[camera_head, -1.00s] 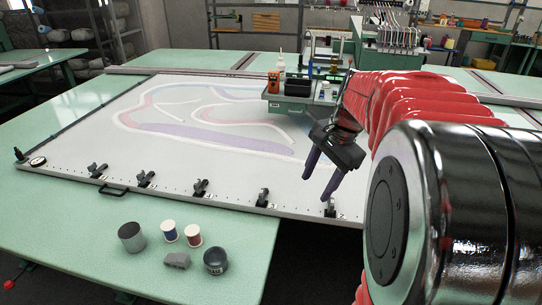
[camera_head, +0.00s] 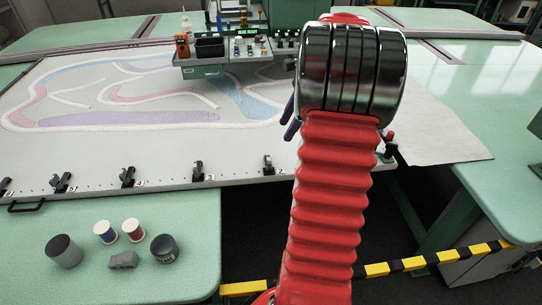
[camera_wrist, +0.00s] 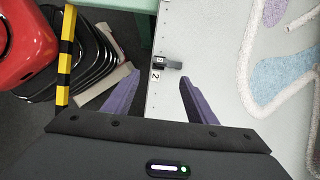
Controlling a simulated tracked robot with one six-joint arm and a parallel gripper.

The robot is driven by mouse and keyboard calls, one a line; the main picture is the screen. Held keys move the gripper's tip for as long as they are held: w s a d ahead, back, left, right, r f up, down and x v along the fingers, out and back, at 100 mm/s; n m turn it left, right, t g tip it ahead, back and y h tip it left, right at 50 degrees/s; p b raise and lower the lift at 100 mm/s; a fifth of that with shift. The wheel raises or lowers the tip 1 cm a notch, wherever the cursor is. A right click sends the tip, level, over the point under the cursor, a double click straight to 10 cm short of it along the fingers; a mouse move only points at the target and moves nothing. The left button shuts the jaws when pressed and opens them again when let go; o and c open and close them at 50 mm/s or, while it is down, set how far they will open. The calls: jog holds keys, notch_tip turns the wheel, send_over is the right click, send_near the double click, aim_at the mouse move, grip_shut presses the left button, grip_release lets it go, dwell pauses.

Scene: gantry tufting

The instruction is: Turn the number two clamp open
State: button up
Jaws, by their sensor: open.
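In the wrist view the number two clamp (camera_wrist: 168,64) is a small dark clamp on the edge of the pale frame. A white label with a 2 (camera_wrist: 155,75) lies beside it. Its dark lever lies to the right, over the frame. My gripper (camera_wrist: 159,77) is open and empty; its purple fingers point toward the clamp from either side in the picture, apart from it. In the head view my arm hides most of my gripper; purple fingers (camera_head: 289,118) show at its left.
A grey cylinder (camera_head: 63,252), two thread spools, a grey block and a dark jar (camera_head: 164,248) stand on the green table at front left. A yellow-black bar (camera_head: 395,266) crosses the floor gap below.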

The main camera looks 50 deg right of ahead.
aim_at(268, 160)
jog(key=shift+f, duration=0.1)
jog(key=x, duration=1.3)
jog(key=shift+f, duration=0.35)
jog(key=shift+c, duration=0.3)
jog(key=c, duration=1)
